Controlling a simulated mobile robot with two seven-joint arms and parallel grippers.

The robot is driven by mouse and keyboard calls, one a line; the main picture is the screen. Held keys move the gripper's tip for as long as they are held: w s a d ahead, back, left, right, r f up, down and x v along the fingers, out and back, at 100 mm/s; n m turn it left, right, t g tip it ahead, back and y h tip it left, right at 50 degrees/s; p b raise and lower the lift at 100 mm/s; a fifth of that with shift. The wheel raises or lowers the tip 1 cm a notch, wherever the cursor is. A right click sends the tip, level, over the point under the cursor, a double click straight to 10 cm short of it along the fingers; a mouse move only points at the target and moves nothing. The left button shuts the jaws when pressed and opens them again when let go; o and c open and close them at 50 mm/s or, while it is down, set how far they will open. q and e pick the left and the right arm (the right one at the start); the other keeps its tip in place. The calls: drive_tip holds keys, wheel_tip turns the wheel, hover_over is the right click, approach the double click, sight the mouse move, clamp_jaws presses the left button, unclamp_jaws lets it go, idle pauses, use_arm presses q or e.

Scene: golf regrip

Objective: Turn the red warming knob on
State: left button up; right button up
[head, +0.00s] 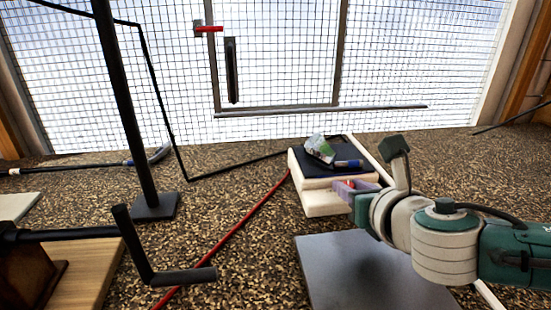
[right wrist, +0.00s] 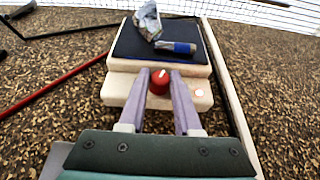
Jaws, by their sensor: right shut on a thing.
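The red warming knob (right wrist: 159,84) sits on the lower front step of a cream warming box (right wrist: 118,88). A small pale mark shows at its top, pointing roughly away from my wrist. My right gripper (right wrist: 161,76) has its two lilac fingers on either side of the knob and is shut on it. In the head view the right gripper (head: 347,187) is at the front of the box (head: 318,204), and a little of the knob's red shows between the fingers. A small whitish dot (right wrist: 200,92) lies right of the knob. My left gripper is not in view.
A crumpled silvery-green item (head: 320,149) and a blue-banded piece (head: 348,164) lie on the box's dark top (head: 359,177). A grey plate (head: 365,275) lies in front. A red cord (head: 232,236) crosses the speckled floor. A black post (head: 128,110) stands left.

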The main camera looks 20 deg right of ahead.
clamp_jaws()
drive_tip(key=shift+a+m+h+p, duration=0.15)
drive_tip(key=shift+m+h+p, duration=0.2)
drive_tip(key=shift+m+h, duration=0.25)
drive_tip(key=shift+m+g+h, duration=0.6)
drive_tip(key=shift+m+h, duration=0.3)
drive_tip(key=shift+h, duration=0.1)
drive_tip(key=o, duration=0.7)
unclamp_jaws()
drive_tip(key=shift+o, duration=0.2)
